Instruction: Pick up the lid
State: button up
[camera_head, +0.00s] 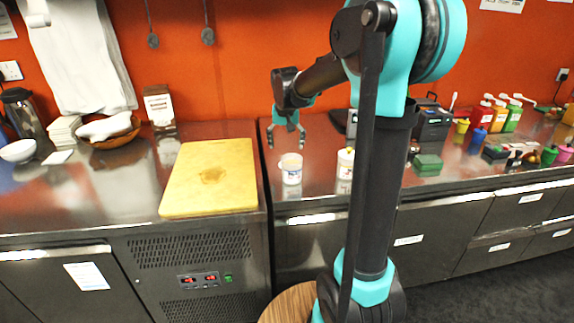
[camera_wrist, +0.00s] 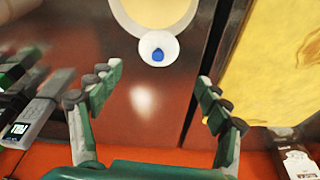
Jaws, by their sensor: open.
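A small white round piece with a blue knob, which looks like the lid (camera_wrist: 149,57), shows in the wrist view at upper middle. It overlaps the edge of a white-rimmed round container with a pale yellow inside (camera_wrist: 158,10); I cannot tell whether they touch. In the head view a white labelled cup (camera_head: 291,174) stands on the steel counter, and the lid cannot be made out there. My gripper (camera_head: 286,146) is open and empty, pointing down above and behind the cup. In the wrist view my fingers (camera_wrist: 160,74) stand apart on either side, below the lid in the picture.
A yellow cutting board (camera_head: 205,190) lies left of the cup. A second white container (camera_head: 345,168) stands to the right, partly behind my arm. Green boxes (camera_head: 428,163) and colourful bottles (camera_head: 500,112) crowd the right counter. Bare steel surrounds the cup.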

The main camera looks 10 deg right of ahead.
jog(key=shift+s+x, duration=0.15)
jog(key=shift+x, duration=1.7)
jog(key=shift+s+x, duration=0.15)
jog(key=shift+x, duration=1.75)
jog(key=shift+d, duration=0.1)
jog(key=c, duration=1.1)
jog(key=shift+s, duration=0.1)
jog(key=c, duration=0.7)
